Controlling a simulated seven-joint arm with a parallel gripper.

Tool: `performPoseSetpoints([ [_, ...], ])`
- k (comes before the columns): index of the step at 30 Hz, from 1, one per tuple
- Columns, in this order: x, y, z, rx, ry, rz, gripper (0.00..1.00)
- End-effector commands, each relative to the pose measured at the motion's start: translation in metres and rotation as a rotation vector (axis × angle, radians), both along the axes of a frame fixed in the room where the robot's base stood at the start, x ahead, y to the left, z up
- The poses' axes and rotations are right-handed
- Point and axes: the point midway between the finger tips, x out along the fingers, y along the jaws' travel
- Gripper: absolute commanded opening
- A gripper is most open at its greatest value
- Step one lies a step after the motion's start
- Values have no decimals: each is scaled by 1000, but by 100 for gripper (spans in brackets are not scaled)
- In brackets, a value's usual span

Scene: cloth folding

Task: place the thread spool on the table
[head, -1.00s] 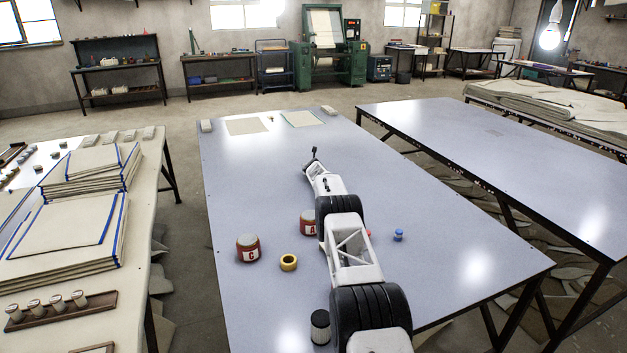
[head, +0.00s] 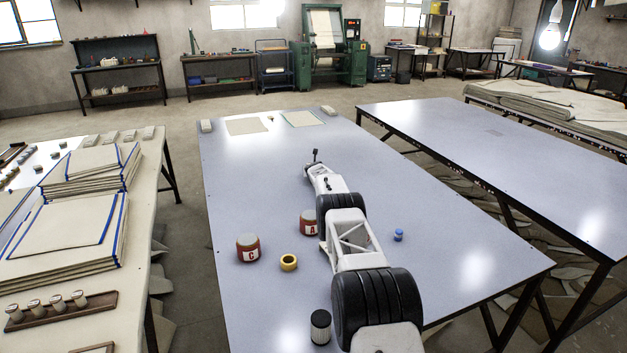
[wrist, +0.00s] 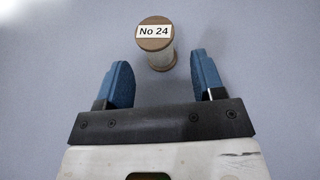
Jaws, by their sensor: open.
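The thread spool (wrist: 155,45) shows in the wrist view, with brown end discs, pale thread and a "No 24" label on top. It appears to stand on the blue-grey table (head: 240,180). My gripper (wrist: 160,64) is open and empty. Its two blue fingers lie either side of the spool's line, with the spool at and just beyond the fingertips. I see no finger touching it. In the head view I cannot make out the spool; my arm covers part of the table there.
Jar C (head: 248,248), jar A (head: 309,223), a yellow ring (head: 289,262), a black ribbed cylinder (head: 320,327) and a small blue item (head: 398,235) stand around my arm. Cloth pieces (head: 246,126) lie at the far end. The table's right side is clear.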

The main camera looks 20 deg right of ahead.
Motion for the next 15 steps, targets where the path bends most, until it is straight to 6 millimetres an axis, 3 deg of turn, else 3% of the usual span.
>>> performPoseSetpoints([
  [15,-18,4,0,0,0,0,62],
])
